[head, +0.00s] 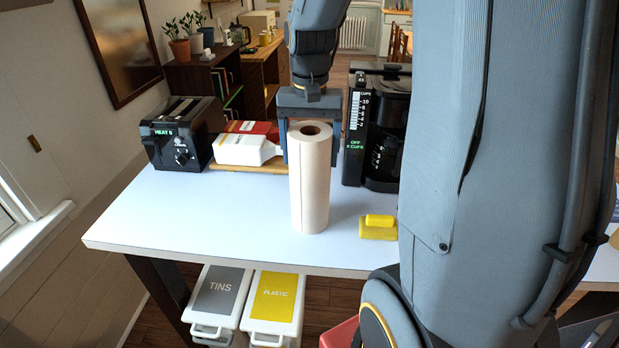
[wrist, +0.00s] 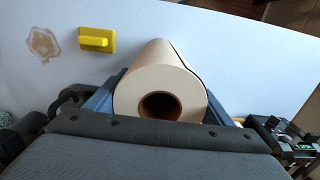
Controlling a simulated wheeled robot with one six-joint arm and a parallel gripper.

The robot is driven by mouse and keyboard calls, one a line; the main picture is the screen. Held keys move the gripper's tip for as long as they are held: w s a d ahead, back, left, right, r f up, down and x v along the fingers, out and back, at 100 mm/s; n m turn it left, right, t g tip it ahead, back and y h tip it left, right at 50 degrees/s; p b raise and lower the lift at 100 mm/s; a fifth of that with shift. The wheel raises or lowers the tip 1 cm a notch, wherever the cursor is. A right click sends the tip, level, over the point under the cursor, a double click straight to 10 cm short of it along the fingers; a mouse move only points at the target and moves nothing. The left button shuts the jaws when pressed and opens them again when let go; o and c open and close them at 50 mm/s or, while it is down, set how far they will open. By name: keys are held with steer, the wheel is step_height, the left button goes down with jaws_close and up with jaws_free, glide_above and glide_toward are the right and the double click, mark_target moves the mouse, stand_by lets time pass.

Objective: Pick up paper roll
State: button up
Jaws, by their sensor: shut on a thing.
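The paper roll (head: 314,190) is a tall off-white cylinder with a brown core. It stands upright near the front edge of the white table in the head view. My gripper (head: 309,135) comes down from above behind it and is shut on its upper part, one finger on each side. In the wrist view the paper roll (wrist: 160,88) fills the space between the blue fingers of my gripper (wrist: 160,100), with its open core end facing the camera. I cannot tell whether its bottom end touches the table.
A toaster (head: 185,133) and cartons (head: 241,148) on a wooden board stand back left. A coffee maker (head: 378,130) stands close on the right. A yellow block-like tool (head: 378,227) lies right of the roll, near a brown stain (wrist: 43,44). The table's front left (head: 200,215) is clear.

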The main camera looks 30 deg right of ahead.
step_height(320, 180, up, 10)
steer(key=b, duration=0.3)
stand_by(0.3)
